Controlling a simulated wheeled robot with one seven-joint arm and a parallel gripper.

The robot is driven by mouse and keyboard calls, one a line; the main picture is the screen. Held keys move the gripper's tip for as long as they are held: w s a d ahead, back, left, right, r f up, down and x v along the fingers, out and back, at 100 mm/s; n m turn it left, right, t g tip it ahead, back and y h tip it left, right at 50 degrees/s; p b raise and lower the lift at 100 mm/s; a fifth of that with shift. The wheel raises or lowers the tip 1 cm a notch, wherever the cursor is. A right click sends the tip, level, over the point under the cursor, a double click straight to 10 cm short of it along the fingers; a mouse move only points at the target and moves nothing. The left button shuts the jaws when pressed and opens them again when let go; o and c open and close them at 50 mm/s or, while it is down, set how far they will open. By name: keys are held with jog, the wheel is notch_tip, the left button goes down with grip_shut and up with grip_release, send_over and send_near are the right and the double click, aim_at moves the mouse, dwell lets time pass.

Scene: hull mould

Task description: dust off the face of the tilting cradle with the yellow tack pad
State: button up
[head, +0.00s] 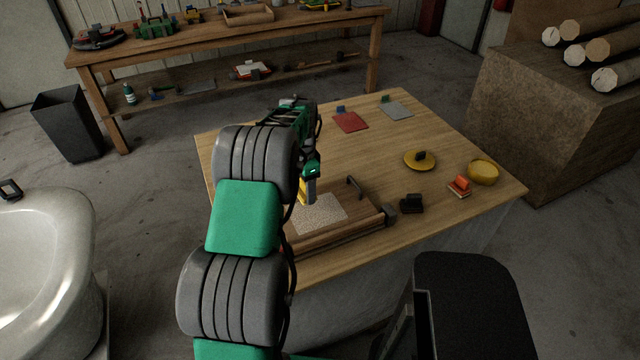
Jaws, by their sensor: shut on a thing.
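The tilting cradle (372,213) is a low wooden frame at the front of the table, with a dark handle at its back right. A speckled pale patch (322,212) lies on its face. My gripper (309,186) is over the cradle's back left part, shut on a yellow thing (302,190) that looks like the yellow tack pad. Only a sliver of the pad shows, and I cannot tell whether it touches the face. My arm hides the cradle's left side.
On the table are a red sheet (351,122), a grey sheet (397,111), a yellow disc with a dark knob (412,164), a yellow bowl (484,172), an orange-topped block (460,186) and a black block (411,204). The table's middle (365,155) is clear.

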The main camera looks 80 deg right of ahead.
jog(key=w+a, duration=0.2)
jog(key=w, duration=0.1)
jog(key=w+a, duration=0.1)
jog(key=w, duration=0.1)
send_over(297, 231)
jog(key=shift+f+b, duration=0.45)
jog(key=shift+f, duration=0.3)
jog(key=shift+w+d+f, duration=0.1)
jog(key=shift+f, duration=0.45)
jog(key=shift+f+b, duration=0.65)
jog(key=shift+f, duration=0.1)
